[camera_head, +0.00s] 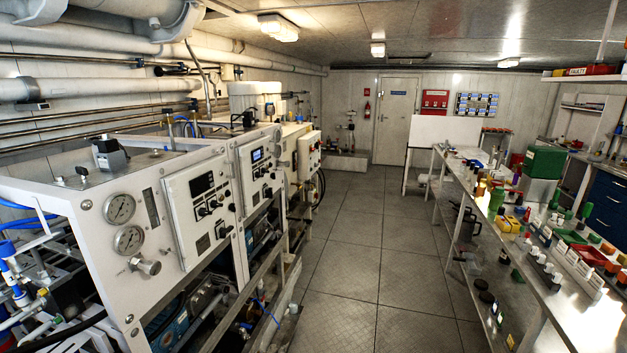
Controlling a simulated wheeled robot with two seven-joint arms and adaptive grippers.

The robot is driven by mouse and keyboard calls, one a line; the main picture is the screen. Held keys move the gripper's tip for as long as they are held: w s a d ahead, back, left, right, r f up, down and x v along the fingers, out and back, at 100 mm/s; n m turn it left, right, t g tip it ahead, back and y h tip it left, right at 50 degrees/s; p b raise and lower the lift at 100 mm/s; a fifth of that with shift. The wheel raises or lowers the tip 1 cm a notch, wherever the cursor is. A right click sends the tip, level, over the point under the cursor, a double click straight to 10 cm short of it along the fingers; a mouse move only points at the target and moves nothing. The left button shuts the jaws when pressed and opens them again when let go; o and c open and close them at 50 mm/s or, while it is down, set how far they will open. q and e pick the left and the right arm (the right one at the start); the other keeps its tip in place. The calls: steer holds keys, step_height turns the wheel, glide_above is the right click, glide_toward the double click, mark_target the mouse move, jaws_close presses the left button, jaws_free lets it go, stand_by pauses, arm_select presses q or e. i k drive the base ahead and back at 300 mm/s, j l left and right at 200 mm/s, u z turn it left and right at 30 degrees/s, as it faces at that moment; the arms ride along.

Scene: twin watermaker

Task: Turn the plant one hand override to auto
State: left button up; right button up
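Two white watermaker plants stand in a row along the left wall. The nearer one has a control panel (202,207) with a dark display, several black knobs or switches and a small dark plate low down. Two round gauges sit to its left, the upper gauge (120,207) above the lower gauge (129,239). The farther plant has a similar panel (259,170) with a lit blue display. The knob labels are too small to read, so I cannot tell which is the hand override, its position, or which plant is plant one. Neither gripper is in view.
A clear grey tiled floor (352,270) runs between the plants and a long bench (545,292) on the right, crowded with bottles and trays. A white door (397,120) is at the far end. Pipes (70,90) run along the left wall.

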mark_target(84, 171)
steer(key=u, duration=1.35)
steer(key=i+l, duration=0.1)
steer(key=u, duration=0.05)
